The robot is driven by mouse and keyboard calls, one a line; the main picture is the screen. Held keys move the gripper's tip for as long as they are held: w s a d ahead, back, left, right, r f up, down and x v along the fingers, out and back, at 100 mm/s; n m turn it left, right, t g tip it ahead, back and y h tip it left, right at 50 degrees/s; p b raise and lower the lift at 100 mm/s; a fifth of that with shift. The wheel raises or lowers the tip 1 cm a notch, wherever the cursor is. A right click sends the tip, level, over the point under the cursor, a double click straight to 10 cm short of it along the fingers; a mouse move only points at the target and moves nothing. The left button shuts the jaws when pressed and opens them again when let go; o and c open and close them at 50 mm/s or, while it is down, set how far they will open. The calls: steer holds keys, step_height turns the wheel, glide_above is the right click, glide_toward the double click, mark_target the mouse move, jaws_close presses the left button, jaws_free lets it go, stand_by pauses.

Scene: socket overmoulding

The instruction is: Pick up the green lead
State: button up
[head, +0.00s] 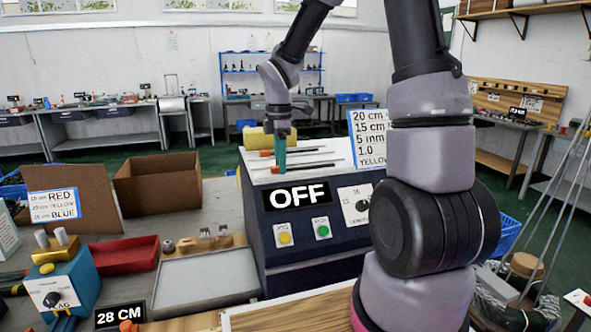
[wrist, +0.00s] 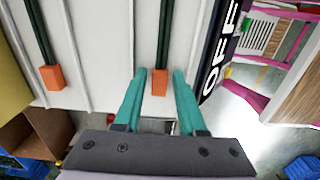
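Two leads lie on the white top of the machine, each dark green with an orange end. In the wrist view one lead (wrist: 160,82) has its orange end between my fingertips, and the other lead (wrist: 52,76) lies to the left. In the head view they show as thin dark lines with orange ends, a nearer one (head: 312,166) and a farther one (head: 265,153). My gripper (wrist: 157,78), with teal fingers, is open and straddles the nearer lead's orange end. It also shows in the head view (head: 279,170). I cannot tell whether the fingers touch the lead.
The machine (head: 290,225) bears an OFF sign (head: 297,195) and yellow and green buttons. A yellow cylinder (head: 256,138) stands behind the leads. Cardboard boxes (head: 157,183), a red tray (head: 125,255) and a grey tray (head: 205,280) are on the bench at left.

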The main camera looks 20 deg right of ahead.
jaws_close()
steer(key=shift+r, duration=0.1)
